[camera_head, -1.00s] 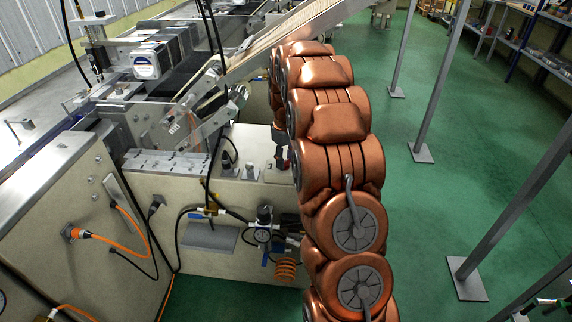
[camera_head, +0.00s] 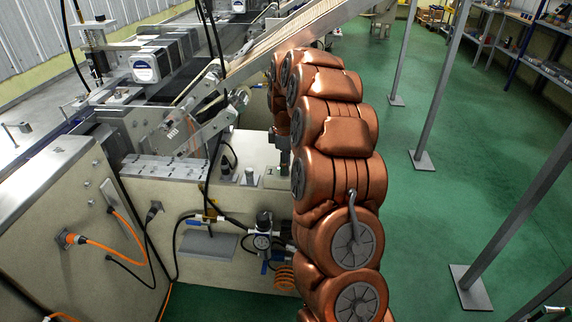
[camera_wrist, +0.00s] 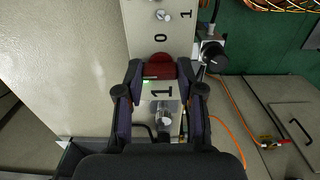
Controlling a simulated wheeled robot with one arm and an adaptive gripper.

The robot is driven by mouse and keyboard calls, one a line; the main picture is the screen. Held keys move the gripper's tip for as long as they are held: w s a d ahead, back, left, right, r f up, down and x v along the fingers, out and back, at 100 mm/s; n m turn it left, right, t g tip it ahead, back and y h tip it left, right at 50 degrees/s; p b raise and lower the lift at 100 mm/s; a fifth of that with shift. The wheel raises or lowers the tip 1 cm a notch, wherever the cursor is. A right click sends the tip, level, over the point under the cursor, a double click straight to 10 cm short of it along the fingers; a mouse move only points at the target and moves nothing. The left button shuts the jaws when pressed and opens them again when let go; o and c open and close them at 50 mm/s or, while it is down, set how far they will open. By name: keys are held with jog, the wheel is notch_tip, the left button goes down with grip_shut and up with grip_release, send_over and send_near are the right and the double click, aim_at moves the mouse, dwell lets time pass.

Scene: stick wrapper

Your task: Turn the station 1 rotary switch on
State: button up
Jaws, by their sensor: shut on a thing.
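In the wrist view the two dark fingers of my gripper (camera_wrist: 160,72) stand on either side of a red knob (camera_wrist: 161,67) on a pale panel (camera_wrist: 143,25). The fingertips press in on its sides. A 0 shows above the red knob and a 1 below it. A small green light (camera_wrist: 146,82) shows beside the 1. A silver knob (camera_wrist: 165,119) lies lower, between the fingers, and another silver knob (camera_wrist: 163,15) is at the top. In the head view my copper arm hides most of the gripper and the switches. The knob's exact angle is unclear.
In the head view a pale machine cabinet (camera_head: 165,215) carries cables, a gauge (camera_head: 262,242) and an orange coiled hose (camera_head: 284,276). A conveyor (camera_head: 290,35) slopes above. Grey posts (camera_head: 437,85) stand at right on open green floor. In the wrist view an orange cable (camera_wrist: 228,105) runs at right.

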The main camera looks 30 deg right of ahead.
dwell(0.4)
jog(key=o, duration=1.1)
jog(key=shift+o, duration=0.2)
notch_tip(320, 180, up, 12)
dwell(0.4)
